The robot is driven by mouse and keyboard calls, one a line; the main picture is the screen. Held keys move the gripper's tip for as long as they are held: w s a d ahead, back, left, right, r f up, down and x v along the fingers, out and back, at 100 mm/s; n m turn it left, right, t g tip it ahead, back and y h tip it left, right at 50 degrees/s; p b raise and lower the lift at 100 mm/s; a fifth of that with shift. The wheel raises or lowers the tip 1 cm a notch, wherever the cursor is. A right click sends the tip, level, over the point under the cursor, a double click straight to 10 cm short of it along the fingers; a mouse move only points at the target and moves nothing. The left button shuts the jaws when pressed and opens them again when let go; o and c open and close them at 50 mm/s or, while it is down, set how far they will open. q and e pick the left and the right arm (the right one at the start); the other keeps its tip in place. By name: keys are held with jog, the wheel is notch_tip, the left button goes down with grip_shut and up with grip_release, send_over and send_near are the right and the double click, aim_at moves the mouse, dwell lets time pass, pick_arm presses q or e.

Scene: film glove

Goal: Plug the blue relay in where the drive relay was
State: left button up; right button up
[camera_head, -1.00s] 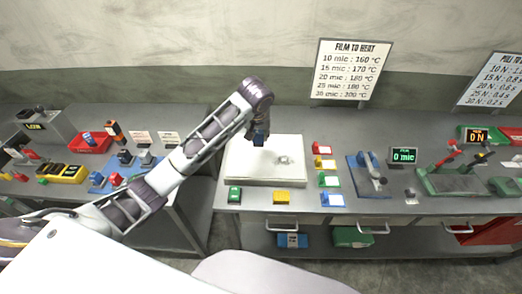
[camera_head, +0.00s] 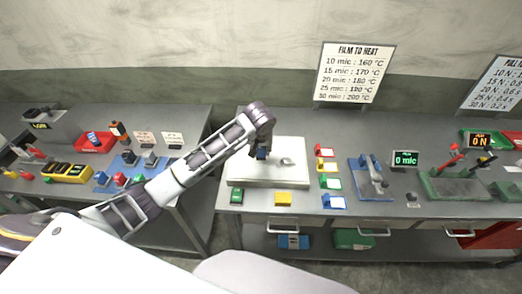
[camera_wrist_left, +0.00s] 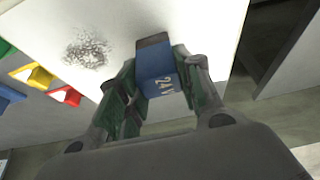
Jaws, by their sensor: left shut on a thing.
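My left gripper (camera_head: 262,153) is over the white slab (camera_head: 240,180) on the middle bench. In the left wrist view, the left gripper (camera_wrist_left: 160,90) is shut on a blue relay (camera_wrist_left: 158,72) with a dark end and the marking "24V". The white slab (camera_wrist_left: 190,15) lies beyond it, with a grey speckled patch (camera_wrist_left: 88,50) beside the relay in the picture. In the head view the relay is small and mostly hidden by the fingers. I cannot make out a drive relay or its socket. My right gripper is not in view.
Several coloured card holders stand right of the slab. A blue fixture (camera_head: 372,180) and a "0 mic" display (camera_head: 404,159) are further right. The left bench holds a red tray (camera_head: 95,142) and a yellow block (camera_head: 66,172).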

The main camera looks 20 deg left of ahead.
pick_arm(q)
jog(key=shift+f, duration=0.9)
jog(key=shift+f, duration=0.15)
jog(key=o, duration=1.1)
jog(key=shift+c, duration=0.2)
jog(key=b+v, duration=0.1)
jog(key=v, duration=1.1)
jog(key=shift+b, duration=0.35)
